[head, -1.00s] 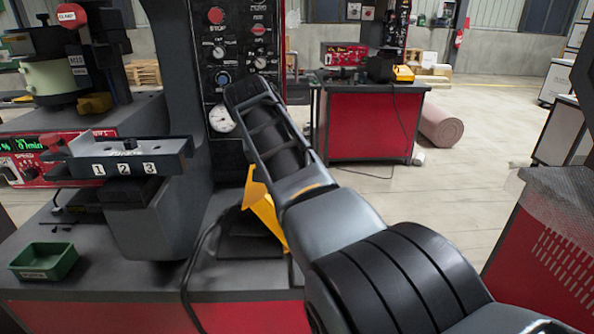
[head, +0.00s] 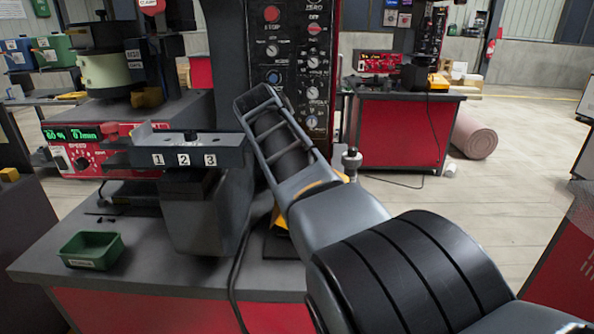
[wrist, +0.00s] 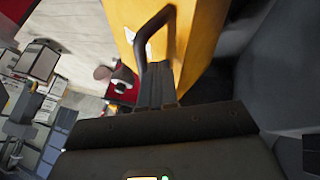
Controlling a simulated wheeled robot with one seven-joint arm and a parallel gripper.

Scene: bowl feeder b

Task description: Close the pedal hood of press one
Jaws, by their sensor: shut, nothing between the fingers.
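The yellow pedal hood (head: 281,222) of the press shows only as a small patch low beside my arm in the head view; my arm hides most of it. In the wrist view the yellow hood (wrist: 195,45) stands very close. My gripper (wrist: 155,70) is shut and empty, with its dark fingers close beside the yellow face. A dark curved bar (wrist: 147,28) lies just beyond the fingertips; I cannot tell whether they touch it. The fingers are hidden in the head view. Whether the hood is open or closed is unclear.
The press's control panel (head: 292,60) stands behind my arm. A block marked 1, 2, 3 (head: 190,152) juts out at left, above a green bin (head: 92,250). A black cable (head: 238,275) hangs over the bench's front edge. Open floor (head: 505,190) lies to the right.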

